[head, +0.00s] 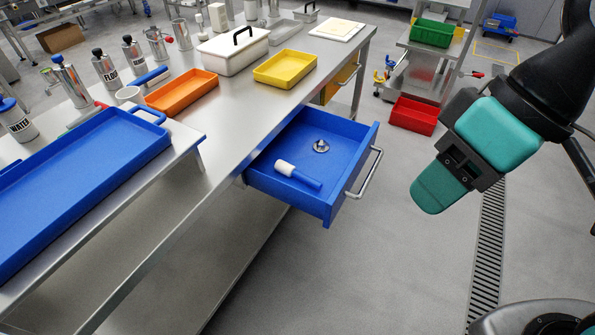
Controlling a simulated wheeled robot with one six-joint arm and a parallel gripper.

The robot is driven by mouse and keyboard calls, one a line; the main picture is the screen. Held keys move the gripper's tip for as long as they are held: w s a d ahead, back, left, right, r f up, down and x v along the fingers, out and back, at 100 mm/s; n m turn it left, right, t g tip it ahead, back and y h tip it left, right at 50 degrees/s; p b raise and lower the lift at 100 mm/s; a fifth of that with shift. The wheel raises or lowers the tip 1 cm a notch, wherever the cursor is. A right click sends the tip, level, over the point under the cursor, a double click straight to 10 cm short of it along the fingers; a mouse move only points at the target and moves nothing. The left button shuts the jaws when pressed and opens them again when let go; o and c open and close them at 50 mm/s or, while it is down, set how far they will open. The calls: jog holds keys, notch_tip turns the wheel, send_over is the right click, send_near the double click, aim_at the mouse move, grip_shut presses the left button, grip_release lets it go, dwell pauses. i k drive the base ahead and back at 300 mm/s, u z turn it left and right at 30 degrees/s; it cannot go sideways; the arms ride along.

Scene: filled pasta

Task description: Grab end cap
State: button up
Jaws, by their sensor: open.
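A small round silver metal piece (321,146), which looks like the end cap, lies on the floor of the open blue drawer (345,190), toward its back. A white-and-blue cylindrical tool (298,175) lies in the drawer in front of it, apart from it. My gripper (436,190) has teal fingers and hangs in the air to the right of the drawer, pointing down and to the left. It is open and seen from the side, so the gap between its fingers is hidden. It touches nothing in view.
The drawer's metal handle (365,175) sticks out toward my gripper. The steel table (225,125) above holds a yellow tray (285,84), an orange tray (183,103) and a white lidded box (232,58). A red bin (413,116) sits behind. The floor between drawer and gripper is clear.

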aim_at(321, 146)
jog(key=u, duration=0.2)
jog(key=i, duration=1)
jog(key=u, duration=0.5)
